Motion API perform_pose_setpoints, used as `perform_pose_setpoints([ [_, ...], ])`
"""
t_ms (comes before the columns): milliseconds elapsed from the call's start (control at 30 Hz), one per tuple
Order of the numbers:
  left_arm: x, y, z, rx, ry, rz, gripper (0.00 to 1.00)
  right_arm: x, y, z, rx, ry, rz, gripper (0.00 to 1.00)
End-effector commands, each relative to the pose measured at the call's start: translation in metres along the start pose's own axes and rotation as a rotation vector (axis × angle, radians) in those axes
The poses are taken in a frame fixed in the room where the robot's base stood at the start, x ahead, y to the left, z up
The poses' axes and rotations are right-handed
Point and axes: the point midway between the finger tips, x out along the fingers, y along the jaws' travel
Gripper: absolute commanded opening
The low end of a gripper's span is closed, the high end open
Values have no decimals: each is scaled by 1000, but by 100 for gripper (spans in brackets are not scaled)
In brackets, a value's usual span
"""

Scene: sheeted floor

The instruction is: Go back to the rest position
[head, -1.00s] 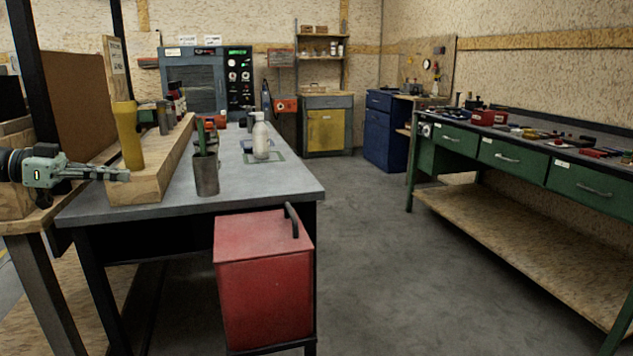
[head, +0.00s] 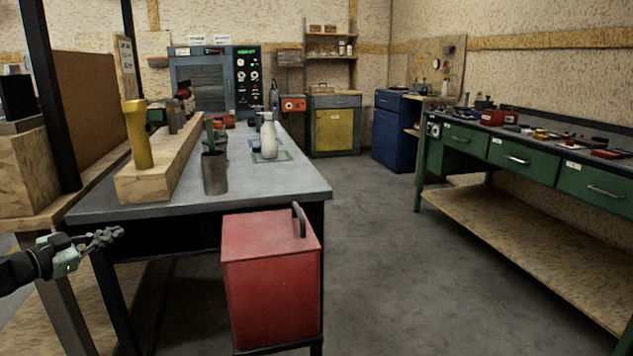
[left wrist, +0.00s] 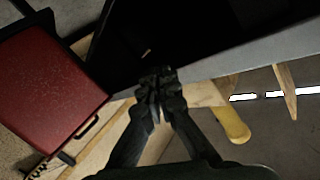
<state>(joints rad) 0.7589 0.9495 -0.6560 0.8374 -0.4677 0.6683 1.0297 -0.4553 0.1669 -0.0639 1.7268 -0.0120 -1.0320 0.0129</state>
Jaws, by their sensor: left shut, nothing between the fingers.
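My left gripper (head: 108,237) is shut and empty at the lower left of the head view. It is in front of the grey-topped bench (head: 262,200) and lower than its top, to the left of the red box. In the left wrist view the gripper's closed dark fingers (left wrist: 158,85) point away from the camera, with nothing between them. My right gripper is not in view.
A red box (head: 270,285) stands at the bench's front end. On the bench are a wooden block (head: 145,188), a yellow cylinder (head: 139,135), a metal cup (head: 215,173) and a white bottle (head: 268,140). A green workbench (head: 520,170) stands right. Floor between is clear.

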Motion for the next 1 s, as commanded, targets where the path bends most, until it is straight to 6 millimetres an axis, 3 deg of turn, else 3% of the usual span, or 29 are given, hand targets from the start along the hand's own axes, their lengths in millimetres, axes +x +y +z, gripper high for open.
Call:
perform_pose_setpoints([
  [33,-5,16,31,20,-54,-62,0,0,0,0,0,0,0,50],
  [167,-35,40,97,90,-238,-226,0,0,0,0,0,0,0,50],
  [267,-76,63,148,141,-430,-312,0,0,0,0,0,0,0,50],
  [400,-152,102,206,209,-731,-355,0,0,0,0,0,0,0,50],
  [600,-245,149,245,279,-1058,-308,0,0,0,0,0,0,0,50],
  [833,-330,192,258,336,-1332,-199,0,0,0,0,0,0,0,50],
  [900,-346,210,262,321,-1382,-167,0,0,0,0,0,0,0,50],
  [1000,-341,251,274,222,-1371,-155,0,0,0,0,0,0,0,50],
])
